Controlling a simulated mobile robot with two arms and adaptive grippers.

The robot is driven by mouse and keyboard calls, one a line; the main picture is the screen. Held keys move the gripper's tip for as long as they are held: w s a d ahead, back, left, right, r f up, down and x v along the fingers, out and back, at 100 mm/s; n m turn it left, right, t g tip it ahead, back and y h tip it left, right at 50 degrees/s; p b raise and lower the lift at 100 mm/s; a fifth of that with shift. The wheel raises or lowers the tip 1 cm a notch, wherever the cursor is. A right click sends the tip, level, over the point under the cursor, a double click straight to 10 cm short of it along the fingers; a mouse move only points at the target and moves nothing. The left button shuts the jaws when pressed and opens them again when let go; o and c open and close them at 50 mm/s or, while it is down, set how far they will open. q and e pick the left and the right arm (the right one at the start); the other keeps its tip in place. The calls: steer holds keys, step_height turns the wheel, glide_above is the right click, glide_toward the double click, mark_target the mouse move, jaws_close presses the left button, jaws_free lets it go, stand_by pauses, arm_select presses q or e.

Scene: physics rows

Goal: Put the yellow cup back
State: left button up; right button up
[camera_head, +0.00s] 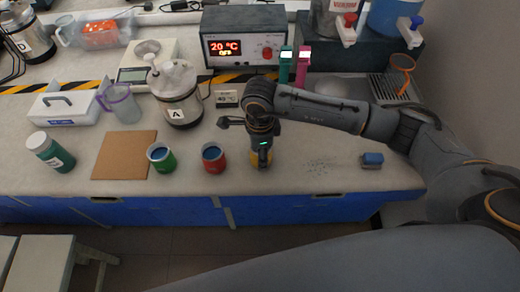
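The yellow cup (254,160) stands on the bench to the right of a red cup, mostly hidden behind my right gripper. My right gripper (262,162) points down right at the yellow cup, with its fingers over or around it. Its fingers are too small and dark to tell whether they are closed on the cup. My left gripper is not in view.
A red cup (213,158) and a green cup (161,157), both with blue inside, stand just left. A brown board (125,155) lies farther left. A blue block (372,159) and dark specks (318,164) lie to the right. The front edge is close.

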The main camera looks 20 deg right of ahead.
steer(key=shift+f+b, duration=0.3)
steer(key=o, duration=1.3)
steer(key=shift+r, duration=0.25)
steer(key=shift+w+r, duration=0.1)
steer(key=shift+r, duration=0.25)
step_height(320, 180, up, 11)
steer(key=shift+r+b, duration=0.15)
steer(key=shift+b, duration=0.9)
